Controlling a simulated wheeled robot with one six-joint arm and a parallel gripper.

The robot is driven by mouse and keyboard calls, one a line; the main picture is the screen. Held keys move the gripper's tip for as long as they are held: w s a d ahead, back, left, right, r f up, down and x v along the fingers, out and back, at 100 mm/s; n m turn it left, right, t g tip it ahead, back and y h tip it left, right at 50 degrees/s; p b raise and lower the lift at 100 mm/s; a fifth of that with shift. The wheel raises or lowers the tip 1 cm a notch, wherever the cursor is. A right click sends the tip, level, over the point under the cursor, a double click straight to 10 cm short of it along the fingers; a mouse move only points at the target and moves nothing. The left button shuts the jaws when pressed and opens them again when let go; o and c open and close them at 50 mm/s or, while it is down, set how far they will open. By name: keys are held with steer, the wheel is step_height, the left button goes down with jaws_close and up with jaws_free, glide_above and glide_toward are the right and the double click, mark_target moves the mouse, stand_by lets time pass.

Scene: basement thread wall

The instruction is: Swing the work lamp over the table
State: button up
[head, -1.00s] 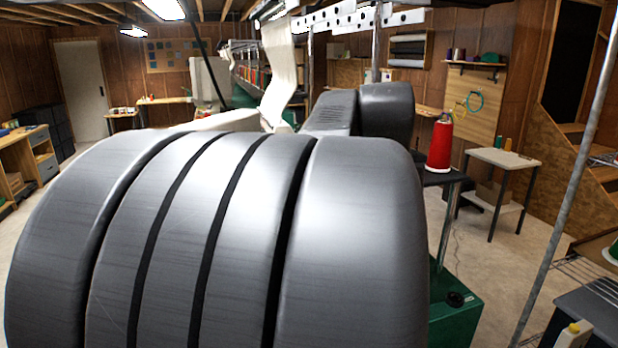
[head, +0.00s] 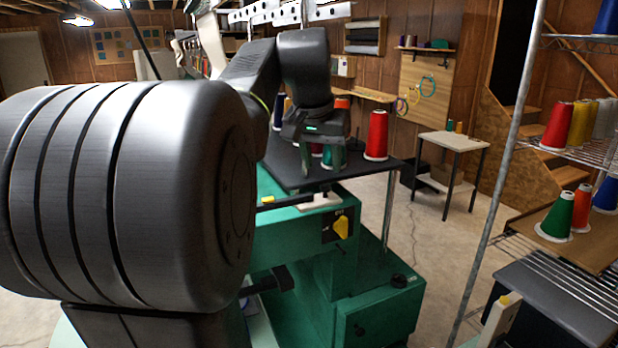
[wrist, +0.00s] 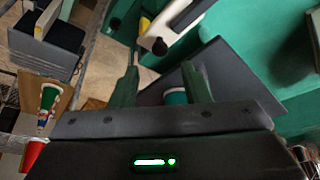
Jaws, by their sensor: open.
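My gripper (head: 318,160) hangs over the dark table top (head: 372,168) among the thread cones in the head view. Its two green fingers stand apart in the wrist view (wrist: 161,82). A green cone (wrist: 174,97) shows behind the fingers; I cannot tell if they touch it. I cannot clearly make out the work lamp. A thin black rod (head: 141,40) runs down at the upper left, but I cannot tell if it belongs to the lamp. A small pale-topped table (head: 452,142) stands at the back right. My own arm hides much of the left side.
A red cone (head: 376,135) stands on the dark top, right of my gripper. The green machine (head: 345,260) fills the space below. A metal post (head: 508,150) and wire shelves with several cones (head: 558,215) stand at the right. Floor (head: 420,225) shows between.

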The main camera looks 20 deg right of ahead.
mark_target(326, 186)
steer(key=x, duration=0.6)
steer(key=shift+f+p, duration=0.1)
steer(key=shift+p, duration=0.2)
steer(key=shift+c, duration=0.4)
jaws_close()
